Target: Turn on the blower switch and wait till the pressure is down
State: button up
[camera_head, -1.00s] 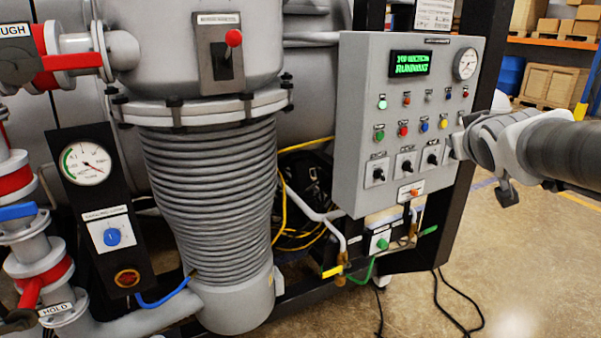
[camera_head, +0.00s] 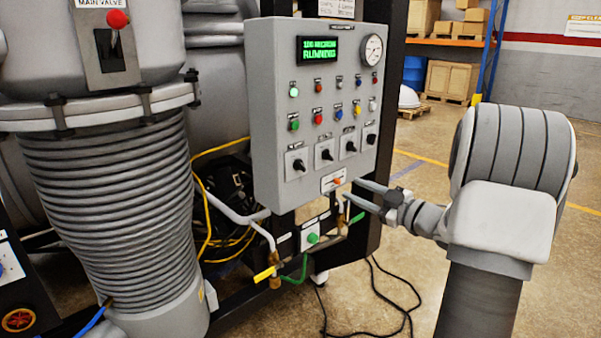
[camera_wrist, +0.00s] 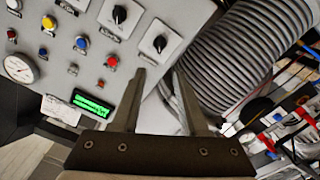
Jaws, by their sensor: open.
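The grey control panel (camera_head: 268,110) stands mid-picture in the head view. A row of several black rotary switches (camera_head: 298,165) runs along its lower part, above an orange switch (camera_head: 337,181) on a white plate. The labels are too small to read, so I cannot tell which is the blower switch. The green display (camera_head: 318,50) reads "RUNNING", with a blurred micron figure. A round gauge (camera_head: 372,50) sits at the top right. My gripper (camera_head: 355,191) is open and empty by the panel's lower right corner. In the wrist view its fingers (camera_wrist: 160,72) are apart, near two black switches (camera_wrist: 159,43).
A ribbed grey column (camera_head: 115,200) with a red-knobbed main valve (camera_head: 118,19) stands left of the panel. Black cables (camera_head: 385,300) lie on the floor. Open floor and pallets with crates (camera_head: 452,80) are at the right.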

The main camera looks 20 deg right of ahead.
aim_at(303, 167)
jog(key=b+x, duration=0.1)
jog(key=x, duration=1.6)
jog(key=shift+w+a, duration=0.1)
jog(key=shift+w, duration=0.05)
grip_shut()
